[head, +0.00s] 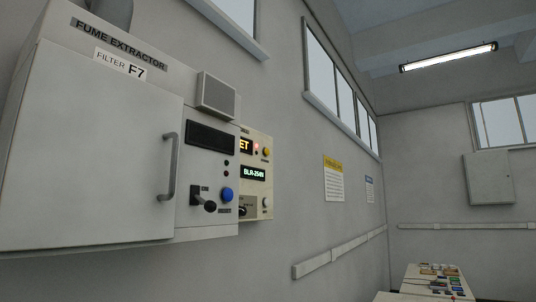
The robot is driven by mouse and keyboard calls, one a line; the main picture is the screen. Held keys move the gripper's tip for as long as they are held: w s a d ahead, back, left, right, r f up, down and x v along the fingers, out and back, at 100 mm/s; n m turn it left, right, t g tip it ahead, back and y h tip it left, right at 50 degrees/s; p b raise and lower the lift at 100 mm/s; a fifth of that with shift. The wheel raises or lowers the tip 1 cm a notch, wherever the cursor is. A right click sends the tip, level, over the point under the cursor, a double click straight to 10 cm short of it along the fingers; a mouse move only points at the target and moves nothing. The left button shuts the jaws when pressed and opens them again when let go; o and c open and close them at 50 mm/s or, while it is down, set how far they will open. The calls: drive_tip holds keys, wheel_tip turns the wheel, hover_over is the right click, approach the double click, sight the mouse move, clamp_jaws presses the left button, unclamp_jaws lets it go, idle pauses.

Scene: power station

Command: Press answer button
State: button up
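My gripper is not in the head view. No button here carries a label that I can read as "answer". A blue round button (226,195) sits on the front panel of the fume extractor (90,150), with small unreadable lettering below it. Behind the extractor, a cream panel (257,215) is partly hidden by it. This panel has a yellow button (266,152), a lit red lamp (256,146), a display reading "BLR-254N" (254,173) and a pale round button or knob (267,202) low at right.
The extractor has a shut door with a vertical handle (168,167) and a black lever (207,203), which stick out. A desk with several coloured controls (413,284) stands at lower right. Notices (333,179) and a rail (340,251) are on the wall.

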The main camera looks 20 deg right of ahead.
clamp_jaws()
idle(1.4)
